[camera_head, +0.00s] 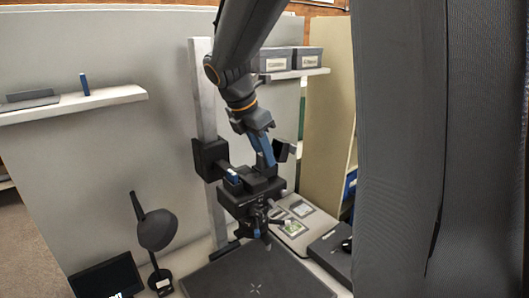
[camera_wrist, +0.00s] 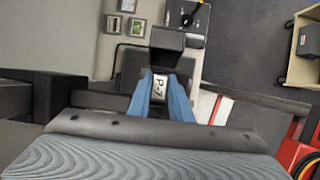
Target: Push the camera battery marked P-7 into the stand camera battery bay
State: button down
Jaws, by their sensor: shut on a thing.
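My gripper (camera_wrist: 159,98) has blue fingers and is shut on the battery (camera_wrist: 158,87), whose white label reads P-7 in the wrist view. In the head view my gripper (camera_head: 268,157) points down at the top of the black stand camera (camera_head: 247,190), at its right side. The battery cannot be made out there, as the fingers cover it. In the wrist view a dark block (camera_wrist: 167,39) lies just beyond the fingertips. The bay opening is hidden, so I cannot tell whether the battery is partly inside it.
The camera is carried on a pale upright column (camera_head: 206,110) above a dark baseboard (camera_head: 255,274). A black lamp (camera_head: 157,229) stands left. A shelf (camera_head: 75,105) holds a small blue item (camera_head: 84,84). Grey boxes (camera_head: 306,58) sit on the back right shelf.

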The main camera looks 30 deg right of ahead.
jog(key=shift+s+f, duration=0.15)
jog(key=shift+f, duration=0.2)
jog(key=c, duration=1.6)
grip_release()
jog(key=shift+f, duration=0.1)
jog(key=shift+c, duration=0.2)
jog(key=shift+r+p, duration=0.7)
jog(key=shift+p, duration=0.15)
jog(key=shift+r+p, duration=2.6)
jog(key=shift+p, duration=0.1)
